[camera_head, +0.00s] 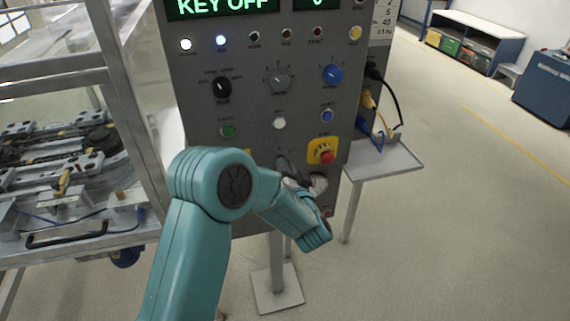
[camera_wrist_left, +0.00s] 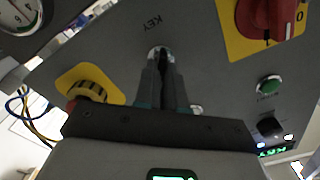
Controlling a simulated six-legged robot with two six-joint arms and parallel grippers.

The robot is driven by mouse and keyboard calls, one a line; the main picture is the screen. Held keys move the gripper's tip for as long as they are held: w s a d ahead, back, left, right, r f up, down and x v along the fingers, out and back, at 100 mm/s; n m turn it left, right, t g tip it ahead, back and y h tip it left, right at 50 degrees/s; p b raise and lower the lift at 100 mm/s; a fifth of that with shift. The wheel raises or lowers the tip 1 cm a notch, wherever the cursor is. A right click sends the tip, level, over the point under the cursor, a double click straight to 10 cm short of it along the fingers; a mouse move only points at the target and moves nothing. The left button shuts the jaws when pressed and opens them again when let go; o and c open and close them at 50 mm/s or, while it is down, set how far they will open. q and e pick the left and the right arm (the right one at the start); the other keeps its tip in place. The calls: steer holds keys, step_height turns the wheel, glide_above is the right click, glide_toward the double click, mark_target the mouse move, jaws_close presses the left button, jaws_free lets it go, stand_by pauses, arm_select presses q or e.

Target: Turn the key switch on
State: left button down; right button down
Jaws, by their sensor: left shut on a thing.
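The grey control panel (camera_head: 250,107) stands upright in front of me, and its display (camera_head: 223,6) reads "KEY OFF". In the left wrist view the key switch (camera_wrist_left: 160,52) has a bright metal collar below the "KEY" label. My left gripper (camera_wrist_left: 163,70) has its dark fingers close together at the switch and is shut on the key, which is mostly hidden between them. In the head view the left gripper (camera_head: 287,172) is low on the panel, partly behind my teal wrist, and the key switch is hidden there. My right gripper is not in view.
A red emergency stop (camera_head: 326,156) on yellow sits close right of the gripper. Several knobs and buttons are above. A red rotary switch (camera_wrist_left: 268,14) is near in the wrist view. A small shelf (camera_head: 383,160) and cables (camera_head: 372,105) are at the panel's right.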

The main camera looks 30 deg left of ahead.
arm_select(q)
steer(key=shift+m+p, duration=0.75)
steer(key=shift+m, duration=1.15)
steer(key=shift+f, duration=0.1)
steer(key=c, duration=1.2)
jaws_free()
steer(key=shift+d, duration=0.1)
steer(key=b+v, duration=0.2)
steer(key=v, duration=1.4)
steer(key=shift+d+b, duration=0.1)
steer(key=shift+b, duration=0.2)
